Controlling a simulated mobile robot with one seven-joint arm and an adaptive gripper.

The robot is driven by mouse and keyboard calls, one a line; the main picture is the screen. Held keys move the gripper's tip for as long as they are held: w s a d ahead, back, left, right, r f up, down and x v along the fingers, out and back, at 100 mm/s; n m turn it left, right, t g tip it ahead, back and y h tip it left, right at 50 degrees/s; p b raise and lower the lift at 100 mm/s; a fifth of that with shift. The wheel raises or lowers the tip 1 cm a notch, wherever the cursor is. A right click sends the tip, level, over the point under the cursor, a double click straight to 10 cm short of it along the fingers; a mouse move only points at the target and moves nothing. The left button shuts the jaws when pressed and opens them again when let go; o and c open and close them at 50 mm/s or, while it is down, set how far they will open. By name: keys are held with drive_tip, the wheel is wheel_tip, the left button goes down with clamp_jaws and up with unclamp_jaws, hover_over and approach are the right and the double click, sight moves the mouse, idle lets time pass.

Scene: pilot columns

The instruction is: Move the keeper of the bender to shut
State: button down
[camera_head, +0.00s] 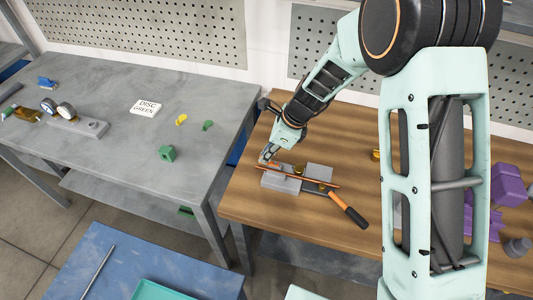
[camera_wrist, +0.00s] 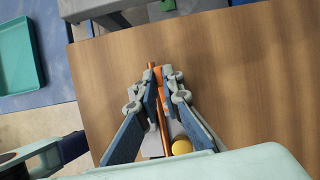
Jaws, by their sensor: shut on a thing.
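The bender (camera_head: 283,183) sits on the wooden table, with grey blocks and a black lever with an orange grip (camera_head: 349,210). A thin copper-coloured rod (camera_head: 312,180) lies across it. My gripper (camera_head: 268,157) is at the bender's far left end. In the wrist view my gripper (camera_wrist: 163,85) is shut on an orange piece, which I take to be the keeper (camera_wrist: 167,72). The rod (camera_wrist: 151,72) runs close beside it between the fingers. The fingers hide much of the keeper and bender.
The wooden table (camera_head: 245,205) is clear in front of the bender. Purple parts (camera_head: 508,186) lie at its right. A grey table (camera_head: 90,150) at the left holds a sign, gauges and a green block (camera_head: 167,153). A teal tray (camera_wrist: 20,65) lies on a blue surface.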

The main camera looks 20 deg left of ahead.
drive_tip(key=n+g, duration=0.1)
drive_tip(key=n, duration=0.1)
drive_tip(key=s+n, duration=0.1)
drive_tip(key=n, duration=0.1)
drive_tip(key=shift+d+n+g+h, duration=0.2)
drive_tip(key=shift+n+g+h, duration=0.2)
drive_tip(key=n, duration=0.1)
drive_tip(key=n+h, duration=0.1)
drive_tip(key=n, duration=0.1)
drive_tip(key=s+d+n+g+b, duration=0.1)
drive_tip(key=n, duration=0.1)
drive_tip(key=shift+h, duration=0.3)
drive_tip(key=n, duration=0.2)
drive_tip(key=n+h, duration=0.1)
drive_tip(key=shift+s+d+n+g+b, duration=0.1)
drive_tip(key=shift+d+n+g+b, duration=0.2)
drive_tip(key=shift+d+n+g, duration=0.1)
drive_tip(key=shift+d+n+h, duration=0.25)
drive_tip(key=shift+n+h, duration=0.15)
drive_tip(key=shift+n, duration=0.5)
drive_tip(key=shift+d+n+h, duration=0.2)
drive_tip(key=shift+n+h, duration=0.2)
drive_tip(key=shift+n, duration=0.5)
drive_tip(key=shift+b, duration=0.3)
drive_tip(key=c, duration=2.1)
unclamp_jaws()
